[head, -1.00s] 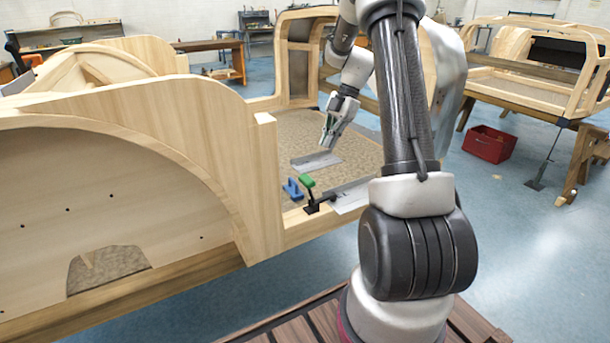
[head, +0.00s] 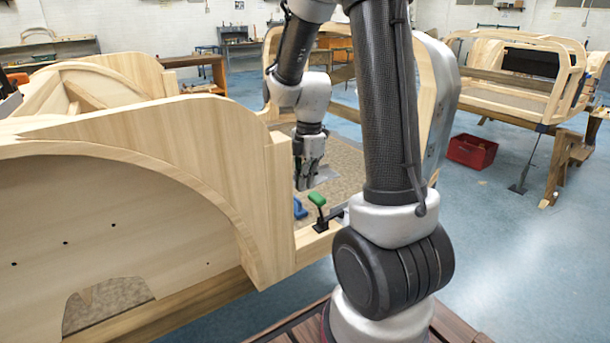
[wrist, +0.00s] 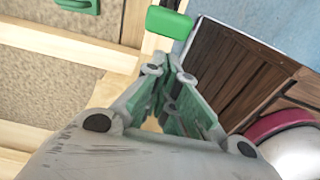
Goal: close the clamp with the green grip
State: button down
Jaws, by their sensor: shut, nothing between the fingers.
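The clamp (head: 321,224) is dark and sits on the wooden sill of the near bodyframe. Its green grip (head: 317,199) stands up above the sill, tilted a little to the left, so its lever is raised. In the wrist view the green grip (wrist: 168,22) lies just beyond my fingertips. My gripper (head: 306,186) hangs pointing down just above and left of the grip in the head view. In the wrist view its fingers (wrist: 172,72) are together and empty. I cannot tell whether they touch the grip; a gap shows in the wrist view.
A blue object (head: 300,208) lies just left of the clamp. Another green handle (wrist: 78,5) is at the top left of the wrist view. The tall curved wooden panel (head: 230,165) stands close to the left of my gripper. A red crate (head: 472,151) is on the floor.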

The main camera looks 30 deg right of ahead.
jog(key=shift+a+f, duration=0.15)
jog(key=shift+f, duration=2.65)
jog(key=shift+w+d+r, duration=0.1)
jog(key=shift+d+r, duration=0.35)
jog(key=shift+d, duration=0.35)
